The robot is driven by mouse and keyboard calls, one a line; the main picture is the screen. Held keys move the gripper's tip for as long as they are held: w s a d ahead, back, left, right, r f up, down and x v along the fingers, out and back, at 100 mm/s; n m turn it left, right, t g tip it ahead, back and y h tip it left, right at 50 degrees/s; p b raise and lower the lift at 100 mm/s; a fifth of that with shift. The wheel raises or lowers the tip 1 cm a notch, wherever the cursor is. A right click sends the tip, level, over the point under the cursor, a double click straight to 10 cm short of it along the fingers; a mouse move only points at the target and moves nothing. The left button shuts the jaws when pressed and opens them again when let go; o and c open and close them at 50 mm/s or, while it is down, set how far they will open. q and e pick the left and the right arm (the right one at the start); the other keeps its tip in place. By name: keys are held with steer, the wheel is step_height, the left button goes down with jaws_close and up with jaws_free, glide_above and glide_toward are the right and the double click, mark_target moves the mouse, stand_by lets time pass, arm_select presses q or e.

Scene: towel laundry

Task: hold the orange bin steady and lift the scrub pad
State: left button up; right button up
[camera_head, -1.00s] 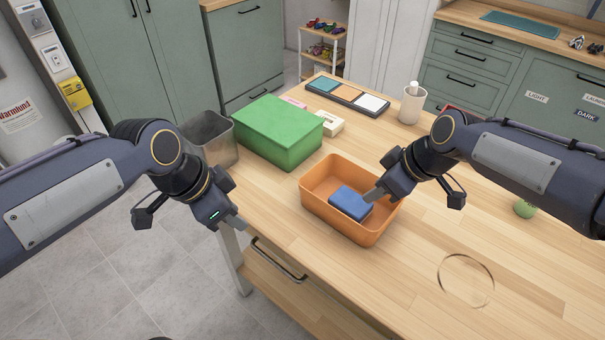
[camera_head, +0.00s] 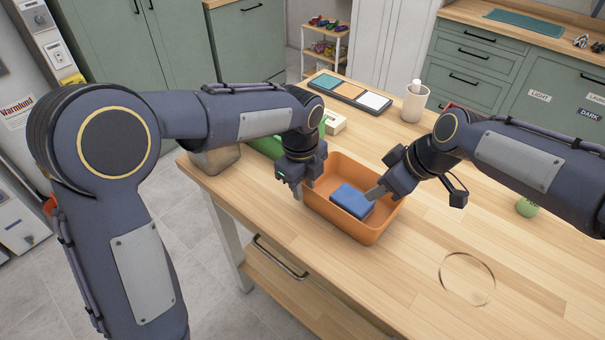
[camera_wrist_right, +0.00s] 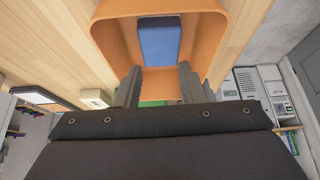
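The orange bin (camera_head: 343,223) stands on the wooden table. The blue scrub pad (camera_head: 352,200) lies inside it; the pad also shows in the right wrist view (camera_wrist_right: 160,42). My left gripper (camera_head: 298,191) points down at the bin's left rim; whether its fingers touch or grasp the wall cannot be told. My right gripper (camera_head: 374,193) reaches over the bin's right side, with its fingertips close to the pad. In the right wrist view its two fingers (camera_wrist_right: 160,88) are apart, with nothing between them and the pad beyond.
A green box (camera_head: 262,146) and a metal container (camera_head: 215,160) are partly hidden behind my left arm. A tray of colored squares (camera_head: 349,93), a white cup (camera_head: 414,103) and a green ball (camera_head: 527,207) are on the table. The table's front right is mostly clear.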

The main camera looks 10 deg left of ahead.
mark_target(353, 199)
arm_select(q)
steer(key=shift+w+f, duration=0.15)
steer(key=shift+f, duration=1.75)
jaws_close()
arm_select(e)
steer(key=o, duration=0.4)
steer(key=shift+a+n, duration=0.2)
steer(key=shift+n, duration=0.2)
steer(key=o, duration=1)
steer(key=a+n+h, duration=0.1)
steer(key=n, duration=0.2)
steer(key=w+a+r+n+g+h, duration=0.1)
steer(key=n, duration=0.2)
steer(key=a+n+g+h, duration=0.1)
steer(key=n, duration=0.3)
steer(key=shift+w+a+r, duration=0.3)
steer(key=shift+a, duration=0.05)
steer(key=f+n, duration=0.2)
steer(key=f, duration=0.1)
steer(key=f+n+h, duration=0.1)
steer(key=f+n, duration=0.1)
steer(key=f, duration=0.2)
steer(key=w+a+f+n+h, duration=0.1)
steer(key=f+n, duration=0.1)
steer(key=f, duration=0.1)
steer(key=shift+f+n+g, duration=0.3)
steer(key=shift+g, duration=0.1)
